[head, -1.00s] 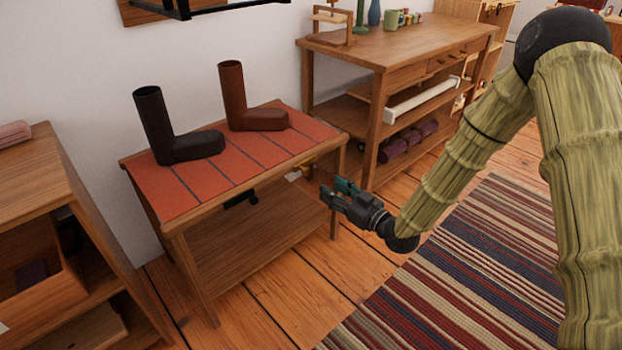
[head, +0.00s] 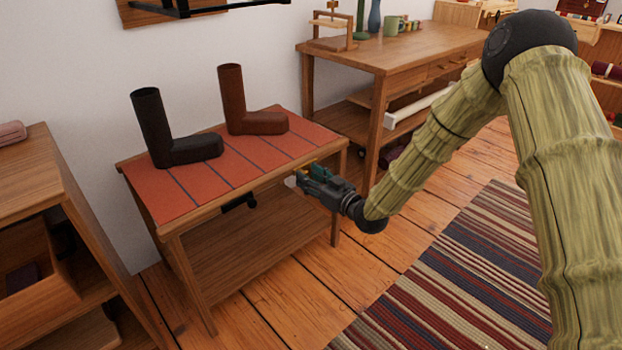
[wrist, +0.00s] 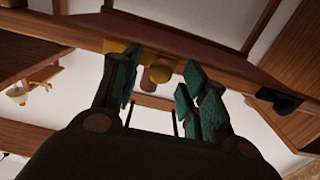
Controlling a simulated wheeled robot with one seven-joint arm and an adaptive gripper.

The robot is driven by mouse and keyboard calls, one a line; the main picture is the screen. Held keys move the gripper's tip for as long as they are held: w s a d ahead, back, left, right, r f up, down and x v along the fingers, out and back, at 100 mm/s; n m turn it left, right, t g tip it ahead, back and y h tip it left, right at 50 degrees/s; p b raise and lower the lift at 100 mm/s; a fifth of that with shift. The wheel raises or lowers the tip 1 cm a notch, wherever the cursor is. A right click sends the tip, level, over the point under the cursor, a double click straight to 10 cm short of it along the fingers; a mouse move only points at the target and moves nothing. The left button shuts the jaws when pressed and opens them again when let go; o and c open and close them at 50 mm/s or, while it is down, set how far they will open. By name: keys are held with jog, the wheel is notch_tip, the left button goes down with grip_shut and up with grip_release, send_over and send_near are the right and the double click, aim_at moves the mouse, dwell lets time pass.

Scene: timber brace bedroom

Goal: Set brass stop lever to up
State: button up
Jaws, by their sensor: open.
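The brass stop lever (wrist: 163,70) is a yellow-brown piece under the table's front edge. In the wrist view it shows between the fingers of my open gripper (wrist: 158,88), with more brass (wrist: 114,47) by the left finger. I cannot tell whether the fingers touch it, or which way the lever is set. In the head view my gripper (head: 306,180) is at the front edge of the small table (head: 185,228), near its right end, and mostly hides the brass.
Two boot shapes, black (head: 160,135) and brown (head: 245,115), stand on the red striped tabletop. A black handle (head: 240,201) hangs under the edge, left of my gripper. A workbench (head: 400,55) stands behind right. Plank floor and a striped rug (head: 465,260) lie in front.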

grip_shut()
jog(key=shift+r, duration=0.15)
